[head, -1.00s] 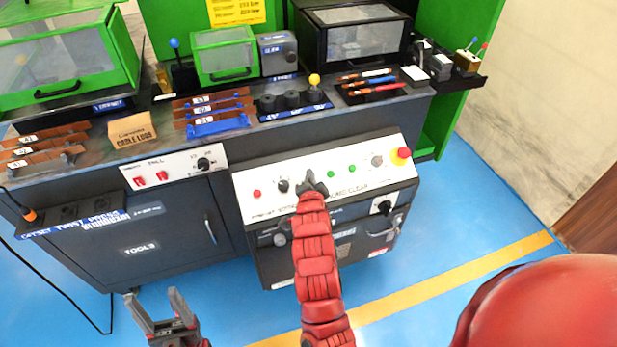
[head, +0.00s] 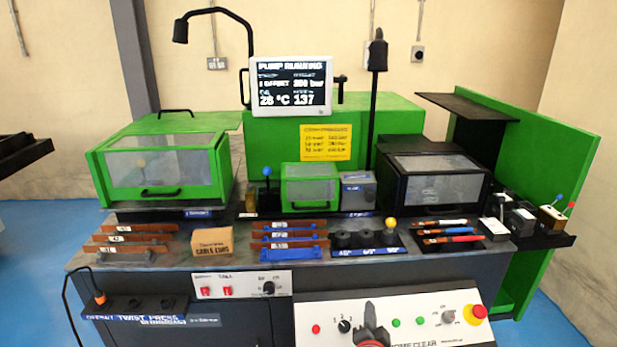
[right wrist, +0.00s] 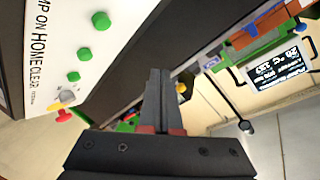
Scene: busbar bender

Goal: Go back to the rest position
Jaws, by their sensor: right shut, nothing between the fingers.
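My right gripper (head: 371,320) shows at the bottom of the head view, in front of the white control panel (head: 440,310) with its knobs and buttons. Its dark fingers are shut and empty. In the right wrist view the closed fingers (right wrist: 158,80) point up the picture, with the panel and its green buttons at the left; I see no contact with the panel. My left gripper is not in the head view now.
The bench holds green-framed machines (head: 160,170), a black box (head: 440,185), bars on racks and a cardboard box (head: 212,243). A screen (head: 290,86) reads "PUMP RUNNING". A red emergency button (head: 476,312) is at the panel's right. Blue floor is clear at the right.

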